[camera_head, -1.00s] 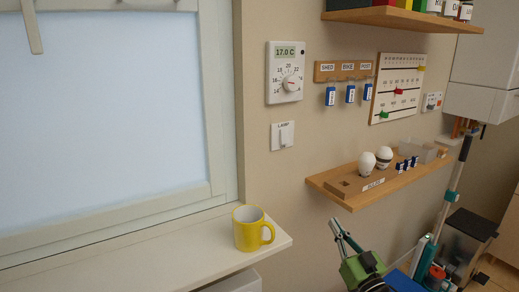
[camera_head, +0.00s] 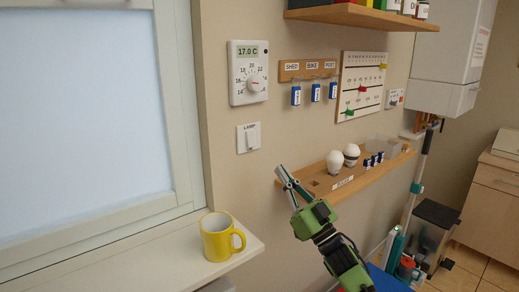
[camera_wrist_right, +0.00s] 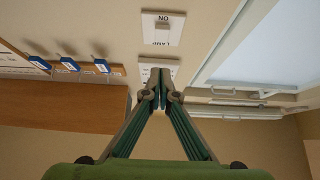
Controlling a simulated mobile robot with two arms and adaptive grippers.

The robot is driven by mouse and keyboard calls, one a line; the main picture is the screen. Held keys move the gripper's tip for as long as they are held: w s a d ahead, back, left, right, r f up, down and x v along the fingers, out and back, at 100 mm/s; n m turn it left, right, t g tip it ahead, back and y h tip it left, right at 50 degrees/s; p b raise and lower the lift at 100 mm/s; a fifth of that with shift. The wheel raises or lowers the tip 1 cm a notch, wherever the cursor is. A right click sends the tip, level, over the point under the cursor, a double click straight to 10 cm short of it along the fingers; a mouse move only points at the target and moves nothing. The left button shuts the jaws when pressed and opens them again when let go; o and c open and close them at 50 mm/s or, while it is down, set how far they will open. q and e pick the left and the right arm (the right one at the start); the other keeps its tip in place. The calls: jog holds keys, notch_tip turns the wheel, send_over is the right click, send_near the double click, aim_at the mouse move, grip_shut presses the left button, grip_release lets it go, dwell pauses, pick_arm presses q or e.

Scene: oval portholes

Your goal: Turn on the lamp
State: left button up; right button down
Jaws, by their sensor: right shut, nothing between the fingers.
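The lamp switch (camera_head: 248,138) is a white plate with a small rocker, labelled LAMP, on the beige wall below the thermostat. It also shows upside down at the top of the right wrist view (camera_wrist_right: 162,29), with the word ON readable. My right gripper (camera_head: 281,172) is green and dark, with its fingers shut and empty. Its tips are below and to the right of the switch in the head view, apart from it. In the wrist view the closed tips (camera_wrist_right: 159,72) point at the wall near the thermostat. My left gripper is not in view.
A thermostat (camera_head: 248,72) reading 17.0 C hangs above the switch. Key hooks (camera_head: 308,68) are to its right. A wooden shelf (camera_head: 370,178) with white egg-shaped items is beside my gripper. A yellow mug (camera_head: 217,243) stands on the windowsill (camera_head: 165,255).

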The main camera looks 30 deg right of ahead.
aim_at(253, 143)
jog(key=shift+w+a+r+p, duration=0.15)
jog(key=shift+w+r+p, duration=0.4)
jog(key=shift+w, duration=1.15)
jog(key=shift+w+a+r+p, duration=0.1)
jog(key=shift+w+r+p, duration=0.5)
jog(key=shift+w, duration=1.15)
jog(key=shift+w+a+r+p, duration=0.15)
jog(key=shift+w+r+p, duration=0.4)
jog(key=shift+w, duration=1.15)
jog(key=shift+r, duration=0.15)
jog(key=f+t+b, duration=0.1)
jog(key=b, duration=0.4)
jog(key=shift+w, duration=0.4)
jog(key=shift+w+r, duration=0.15)
jog(key=shift+r, duration=0.1)
jog(key=shift+p, duration=0.3)
jog(key=shift+s, duration=0.2)
